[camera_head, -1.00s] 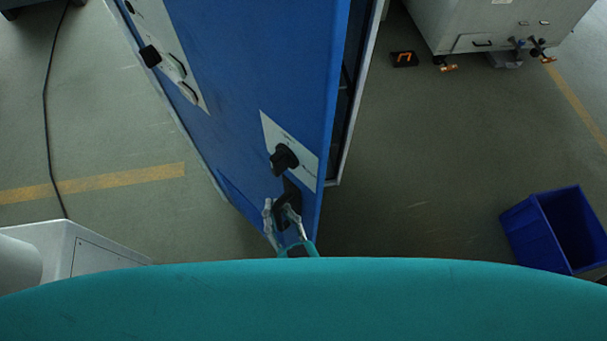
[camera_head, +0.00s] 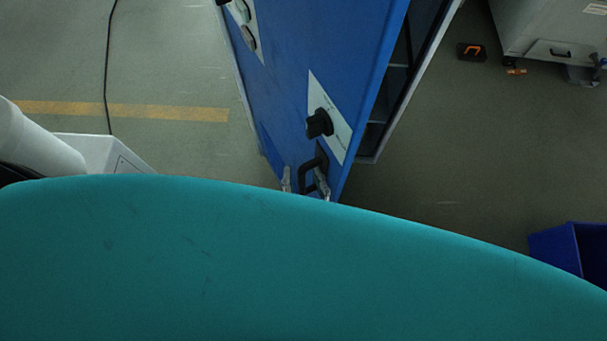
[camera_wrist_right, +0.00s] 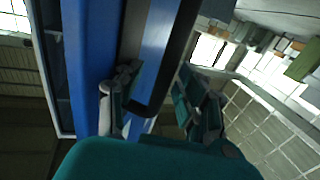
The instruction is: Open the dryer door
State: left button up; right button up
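The blue dryer door (camera_head: 325,50) stands ajar in the head view, with a dark gap and shelves showing to its right. Its black handle (camera_head: 309,168) is near the door's lower end, below a black knob (camera_head: 319,124) on a white plate. My right gripper (camera_head: 305,184) is at the handle, with one fingertip on each side of it. In the right wrist view, the fingers of my right gripper (camera_wrist_right: 160,105) are spread apart, with the dark handle (camera_wrist_right: 152,85) between them. Firm contact is not visible. My left gripper is not in view.
The dryer's pale frame edge (camera_head: 411,90) lies right of the door. A blue bin (camera_head: 554,246) stands on the floor at the right. A grey machine (camera_head: 540,28) is at the upper right, with a black and orange item (camera_head: 471,52) beside it. Floor between is clear.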

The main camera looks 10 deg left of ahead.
jog(key=shift+w+a, duration=0.15)
jog(key=shift+w, duration=0.05)
jog(key=v, duration=1.2)
